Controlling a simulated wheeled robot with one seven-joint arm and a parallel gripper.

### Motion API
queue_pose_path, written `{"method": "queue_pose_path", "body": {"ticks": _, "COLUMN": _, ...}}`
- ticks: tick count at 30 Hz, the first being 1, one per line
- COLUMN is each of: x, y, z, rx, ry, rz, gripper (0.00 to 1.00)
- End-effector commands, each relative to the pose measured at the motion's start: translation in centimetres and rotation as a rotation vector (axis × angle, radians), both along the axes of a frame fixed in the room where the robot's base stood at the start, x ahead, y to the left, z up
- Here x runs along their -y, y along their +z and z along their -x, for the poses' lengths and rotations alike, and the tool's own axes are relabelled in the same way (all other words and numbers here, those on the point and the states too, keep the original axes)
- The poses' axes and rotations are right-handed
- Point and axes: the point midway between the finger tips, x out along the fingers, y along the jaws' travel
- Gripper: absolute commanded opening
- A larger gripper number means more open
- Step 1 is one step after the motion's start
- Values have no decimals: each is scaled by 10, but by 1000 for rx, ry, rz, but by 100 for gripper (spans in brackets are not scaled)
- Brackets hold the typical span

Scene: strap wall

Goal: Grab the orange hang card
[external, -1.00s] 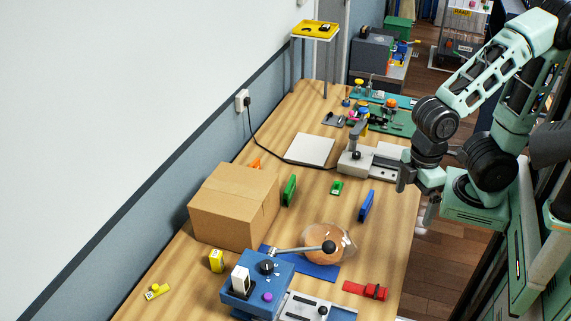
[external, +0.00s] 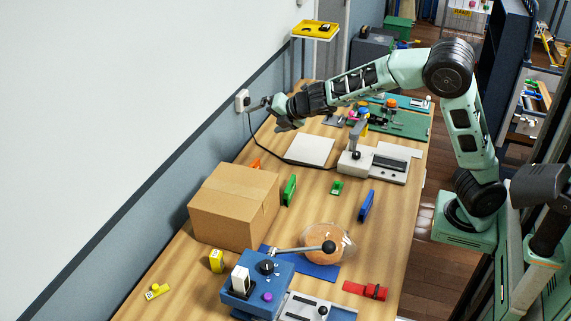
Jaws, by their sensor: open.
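An orange piece (external: 256,163), likely the orange hang card, shows at the far edge of the cardboard box (external: 233,205), close to the wall. Most of it is hidden behind the box, so I cannot tell its full shape or how it stands. My gripper (external: 274,114) is open and appears empty. It is in the air over the wall side of the table, near the wall outlet in the picture and above the orange piece, well apart from it.
A black cord runs from the wall outlet (external: 242,101) down to a grey device (external: 358,158). A white panel (external: 309,149) lies flat on the table. Green (external: 289,190) and blue (external: 366,205) upright pieces stand right of the box. The wall bounds the left side.

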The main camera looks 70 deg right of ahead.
Motion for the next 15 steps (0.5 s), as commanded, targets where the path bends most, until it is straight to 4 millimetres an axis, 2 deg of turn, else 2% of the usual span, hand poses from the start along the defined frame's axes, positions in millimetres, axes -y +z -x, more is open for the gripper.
{"method": "queue_pose_path", "body": {"ticks": 1, "x": 13, "y": -4, "z": -14, "rx": 23, "ry": 57, "rz": 107, "gripper": 100}}
{"method": "queue_pose_path", "body": {"ticks": 6, "x": 42, "y": 7, "z": -44, "rx": 66, "ry": 236, "rz": 420, "gripper": 100}}
{"method": "queue_pose_path", "body": {"ticks": 15, "x": 66, "y": 17, "z": -72, "rx": 61, "ry": 505, "rz": 877, "gripper": 100}}
